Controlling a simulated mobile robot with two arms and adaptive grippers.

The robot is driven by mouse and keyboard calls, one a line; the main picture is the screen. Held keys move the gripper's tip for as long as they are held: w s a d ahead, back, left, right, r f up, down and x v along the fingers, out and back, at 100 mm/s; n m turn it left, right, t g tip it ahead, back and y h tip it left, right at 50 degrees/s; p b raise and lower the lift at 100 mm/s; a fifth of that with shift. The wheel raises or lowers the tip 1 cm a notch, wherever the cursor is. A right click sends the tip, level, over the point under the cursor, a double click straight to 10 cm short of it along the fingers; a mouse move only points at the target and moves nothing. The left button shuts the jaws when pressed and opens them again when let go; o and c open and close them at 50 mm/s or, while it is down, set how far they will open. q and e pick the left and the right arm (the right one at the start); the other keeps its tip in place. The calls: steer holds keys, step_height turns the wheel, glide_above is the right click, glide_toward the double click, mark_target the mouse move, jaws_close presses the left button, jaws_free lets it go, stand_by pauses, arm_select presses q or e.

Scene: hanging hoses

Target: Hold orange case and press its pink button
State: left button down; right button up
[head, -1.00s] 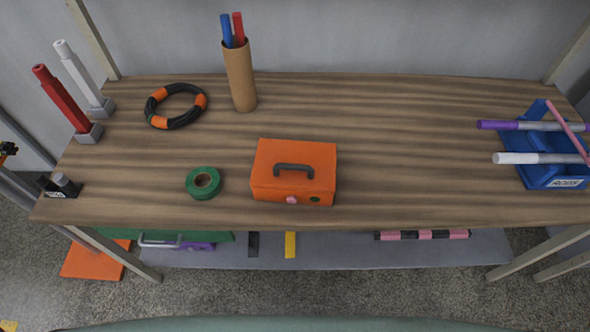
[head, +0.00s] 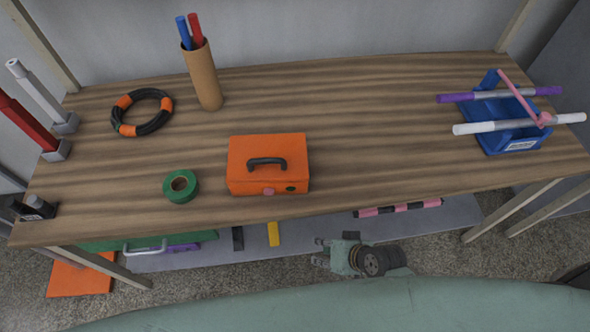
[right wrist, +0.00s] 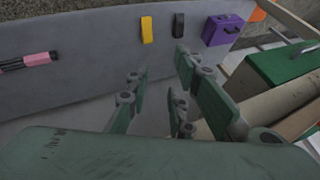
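The orange case (head: 267,158) sits upright on the wooden table near its front edge, with a dark handle (head: 267,162) on top. Its pink button (head: 268,191) is on the front face, beside a dark green round spot. My right gripper (head: 318,252) is low in front of the table, below the tabletop's front edge and apart from the case. In the right wrist view its fingers (right wrist: 160,85) are spread open with nothing between them. The case does not show in that view. My left gripper is not in view.
A green tape roll (head: 181,186) lies just left of the case. A blue holder (head: 518,140) is at right. The lower shelf (head: 300,238) holds several items. Table right of the case is clear.

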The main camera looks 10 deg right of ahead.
steer(key=w+a+r+t+y, duration=0.1)
steer(key=a+r, duration=0.2)
steer(key=r, duration=0.4)
steer(key=w+a+r+y, duration=0.1)
steer(key=a+r+y, duration=0.1)
steer(key=r, duration=0.5)
steer(key=m+t+y+p, duration=0.1)
steer(key=m+t+y, duration=0.4)
steer(key=m, duration=0.4)
glide_toward(268, 159)
steer(key=w+a+h, duration=0.1)
steer(key=a, duration=0.1)
steer(key=shift+w+a+f+t+p, duration=0.25)
steer(key=shift+f+t+p, duration=0.05)
steer(key=shift+f+t, duration=0.1)
steer(key=p+x, duration=0.1)
steer(key=x, duration=0.5)
steer(key=shift+p, duration=0.4)
steer(key=shift+w+a+f, duration=0.2)
steer(key=shift+w+a, duration=0.1)
steer(key=shift+a, duration=0.15)
